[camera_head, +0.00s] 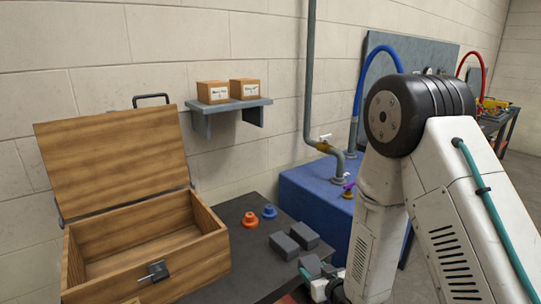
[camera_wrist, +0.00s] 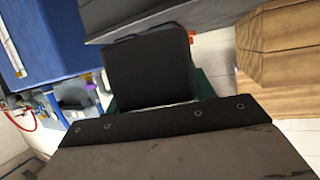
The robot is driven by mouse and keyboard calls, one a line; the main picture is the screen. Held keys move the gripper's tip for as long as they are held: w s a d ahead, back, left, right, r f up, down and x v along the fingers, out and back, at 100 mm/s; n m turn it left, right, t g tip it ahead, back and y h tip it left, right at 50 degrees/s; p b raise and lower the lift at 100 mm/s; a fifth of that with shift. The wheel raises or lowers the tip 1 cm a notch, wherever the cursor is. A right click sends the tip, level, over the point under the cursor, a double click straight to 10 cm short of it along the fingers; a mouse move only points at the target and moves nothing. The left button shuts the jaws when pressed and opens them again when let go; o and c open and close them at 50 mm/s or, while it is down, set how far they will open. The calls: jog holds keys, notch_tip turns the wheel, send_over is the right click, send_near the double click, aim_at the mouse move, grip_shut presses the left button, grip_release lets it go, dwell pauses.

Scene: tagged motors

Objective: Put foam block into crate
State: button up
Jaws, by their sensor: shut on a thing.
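The crate is an open wooden chest (camera_head: 205,250) at the left in the head view, its lid (camera_head: 112,155) tilted back. The part of its inside that shows is empty. A dark grey foam block (camera_head: 310,265) is at the end of my gripper (camera_head: 322,284), right of the crate. My gripper is shut on this block; my arm partly hides the fingers. In the wrist view a dark block (camera_wrist: 150,65) fills the middle, and wood of the crate (camera_wrist: 280,60) shows at the right. Two similar dark blocks (camera_head: 285,246) (camera_head: 304,235) lie on the table behind the held one.
The dark table (camera_head: 238,212) carries an orange knob-like part (camera_head: 250,220) and a blue one (camera_head: 269,211) near the wall. A shelf (camera_head: 230,105) with two small boxes hangs above. A blue tank (camera_head: 310,190) with pipes stands behind. The table between crate and blocks is mostly clear.

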jog(key=d+f+m+h, duration=0.1)
jog(key=d+m+h, duration=0.2)
jog(key=d, duration=1)
jog(key=shift+w+d+f+m+t+h, duration=0.2)
jog(key=shift+w+f+m+t+h, duration=0.15)
jog(key=shift+h, duration=0.35)
